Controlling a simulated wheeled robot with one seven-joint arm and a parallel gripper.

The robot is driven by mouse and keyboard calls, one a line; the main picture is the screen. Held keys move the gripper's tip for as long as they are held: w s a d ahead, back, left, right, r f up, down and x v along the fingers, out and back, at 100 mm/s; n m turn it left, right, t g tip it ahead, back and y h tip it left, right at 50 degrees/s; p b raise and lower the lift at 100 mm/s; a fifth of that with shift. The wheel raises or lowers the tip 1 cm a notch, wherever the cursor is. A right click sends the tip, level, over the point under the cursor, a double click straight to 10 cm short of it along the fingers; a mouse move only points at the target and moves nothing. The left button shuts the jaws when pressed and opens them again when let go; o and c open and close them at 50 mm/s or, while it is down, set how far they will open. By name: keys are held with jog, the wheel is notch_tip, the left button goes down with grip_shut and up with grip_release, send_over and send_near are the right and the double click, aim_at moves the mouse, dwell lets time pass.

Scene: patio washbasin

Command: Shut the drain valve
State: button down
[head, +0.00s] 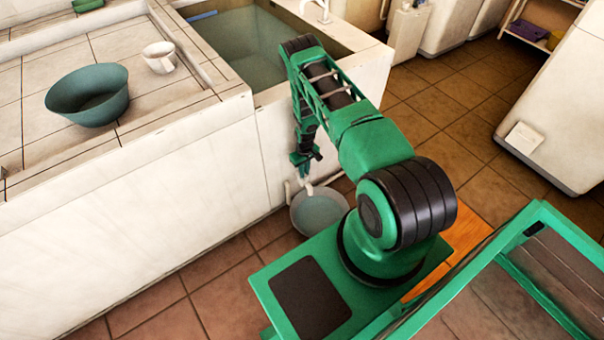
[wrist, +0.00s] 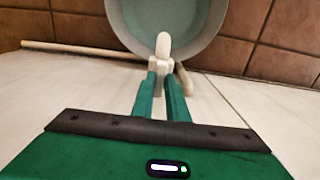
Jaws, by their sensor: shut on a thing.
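The drain valve (wrist: 163,46) is a pale fitting with a rounded lever, low on the white basin wall. In the wrist view my gripper (wrist: 161,78) is shut on it, one green finger on each side of its pale body. In the head view my gripper (head: 304,166) points down beside the wall, and the valve (head: 308,188) shows as a small pale piece below it. The fingertips' exact contact is too small to make out there.
A grey bowl (head: 320,213) with liquid-looking contents stands on the tiled floor under the valve. A pale pipe (wrist: 90,48) runs along the wall. The water-filled basin (head: 235,48) is above. A green bowl (head: 88,97) and white mug (head: 160,58) sit on the counter.

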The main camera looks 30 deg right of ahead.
jog(key=c, duration=1.7)
grip_release()
jog(key=shift+c, duration=0.2)
notch_tip(320, 180, up, 11)
jog(key=shift+f, duration=0.15)
jog(key=shift+s, duration=0.1)
